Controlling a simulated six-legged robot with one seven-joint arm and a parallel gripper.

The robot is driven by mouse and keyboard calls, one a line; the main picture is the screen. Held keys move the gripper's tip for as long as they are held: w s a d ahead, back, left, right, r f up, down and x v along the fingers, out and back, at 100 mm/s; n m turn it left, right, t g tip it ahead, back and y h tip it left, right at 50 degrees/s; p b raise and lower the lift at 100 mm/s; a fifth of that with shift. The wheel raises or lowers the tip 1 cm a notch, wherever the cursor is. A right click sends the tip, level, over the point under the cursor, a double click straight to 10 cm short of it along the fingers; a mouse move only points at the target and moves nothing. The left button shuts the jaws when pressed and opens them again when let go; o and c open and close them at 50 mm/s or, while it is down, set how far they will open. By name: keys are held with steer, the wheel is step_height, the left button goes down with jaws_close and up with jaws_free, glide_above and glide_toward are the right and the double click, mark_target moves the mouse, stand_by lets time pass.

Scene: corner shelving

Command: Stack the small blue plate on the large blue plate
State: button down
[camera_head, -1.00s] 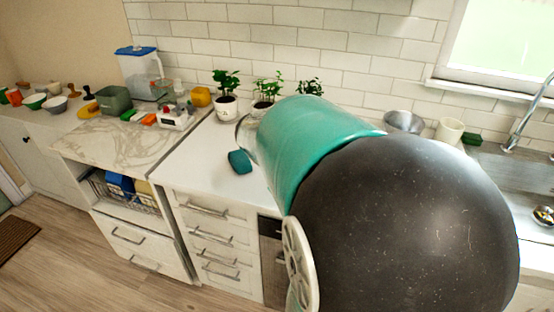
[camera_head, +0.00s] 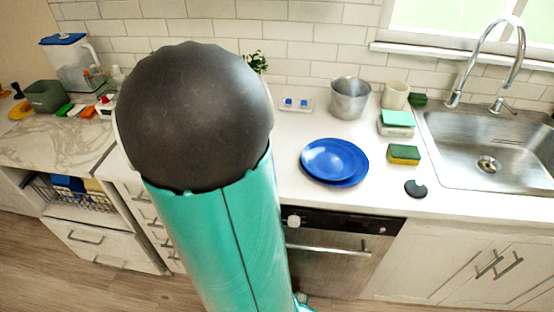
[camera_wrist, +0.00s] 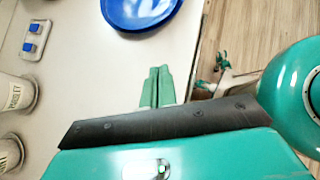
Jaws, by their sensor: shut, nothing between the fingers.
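The small blue plate (camera_head: 333,158) lies on top of the large blue plate (camera_head: 352,182) on the white counter, set off a little so that the large plate's rim shows below and to the right. In the wrist view the blue plates are cut by the top edge, with the small plate (camera_wrist: 142,8) over the rim of the large one. My gripper (camera_wrist: 157,72) is shut and empty, apart from the plates and below them in that view. In the head view my arm hides the counter to the left, and my gripper does not show.
A metal pot (camera_head: 349,98), a cream mug (camera_head: 395,95), a yellow-green sponge (camera_head: 404,154) and a dark round piece (camera_head: 415,189) stand near the plates. The sink (camera_head: 490,150) is at right. A small tray with blue pieces (camera_head: 296,104) is behind. The counter's front edge is close.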

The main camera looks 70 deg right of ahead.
mark_target(313, 169)
steer(key=x, duration=0.9)
steer(key=shift+s+f, duration=0.15)
steer(key=shift+s, duration=0.15)
steer(key=s+d, duration=0.2)
steer(key=shift+s, duration=0.35)
steer(key=shift+s+d, duration=0.25)
steer(key=shift+s+d, duration=0.75)
steer(key=shift+s, duration=0.25)
steer(key=shift+w, duration=0.2)
